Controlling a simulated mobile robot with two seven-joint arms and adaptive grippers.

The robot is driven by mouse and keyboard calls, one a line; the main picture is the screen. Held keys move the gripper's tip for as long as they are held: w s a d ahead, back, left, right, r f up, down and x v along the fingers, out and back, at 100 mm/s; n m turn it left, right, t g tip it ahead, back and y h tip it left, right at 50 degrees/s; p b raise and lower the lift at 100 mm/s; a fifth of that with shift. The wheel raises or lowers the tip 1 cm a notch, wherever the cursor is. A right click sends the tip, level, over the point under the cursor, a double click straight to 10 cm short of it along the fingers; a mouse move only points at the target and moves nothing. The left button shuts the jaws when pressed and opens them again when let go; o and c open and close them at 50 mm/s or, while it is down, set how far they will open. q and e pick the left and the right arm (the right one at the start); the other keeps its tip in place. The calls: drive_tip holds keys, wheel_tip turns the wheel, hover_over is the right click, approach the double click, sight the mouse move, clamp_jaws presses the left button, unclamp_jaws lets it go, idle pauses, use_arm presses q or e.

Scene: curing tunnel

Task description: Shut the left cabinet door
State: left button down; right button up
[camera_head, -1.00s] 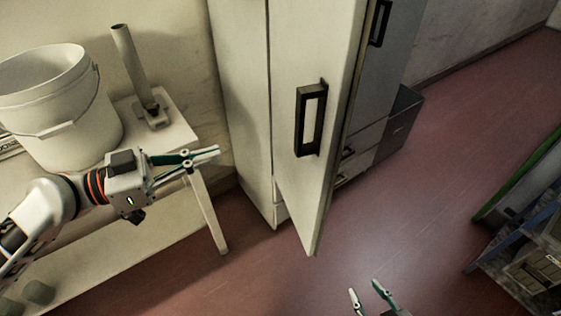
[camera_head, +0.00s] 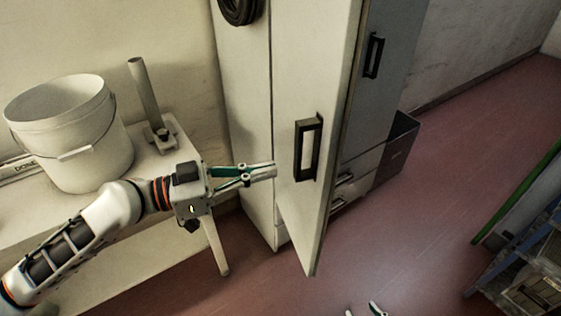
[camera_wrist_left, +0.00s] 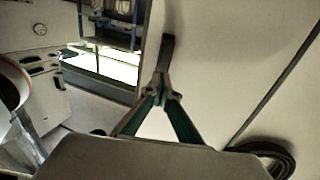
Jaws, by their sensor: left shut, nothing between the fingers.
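The left cabinet door (camera_head: 308,222) stands open, jutting out from the cabinet, with its black handle (camera_head: 308,150) on the face towards my left arm. My left gripper (camera_head: 273,171) is shut and empty, its tips at or very near that face, left of and slightly below the handle. In the left wrist view its shut fingers (camera_wrist_left: 167,45) point at the pale door panel (camera_wrist_left: 215,50); I cannot tell whether they touch. My right gripper (camera_head: 363,311) is open at the bottom edge, mostly cut off.
The cabinet's grey right door (camera_head: 390,50) is behind. A table (camera_head: 185,150) with a white bucket (camera_head: 75,145) and a post on a base (camera_head: 145,95) stands left. A black coil (camera_head: 238,10) hangs on the cabinet side.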

sight(296, 164)
use_arm(q)
drive_tip(key=p+x, duration=0.1)
drive_tip(key=x, duration=0.1)
drive_tip(key=shift+w+d+r, duration=0.1)
drive_tip(key=shift+d+r, duration=0.1)
drive_tip(key=shift+d, duration=0.05)
drive_tip(key=shift+w+d+f, duration=0.2)
drive_tip(key=shift+d+f, duration=0.05)
drive_tip(key=shift+d, duration=0.3)
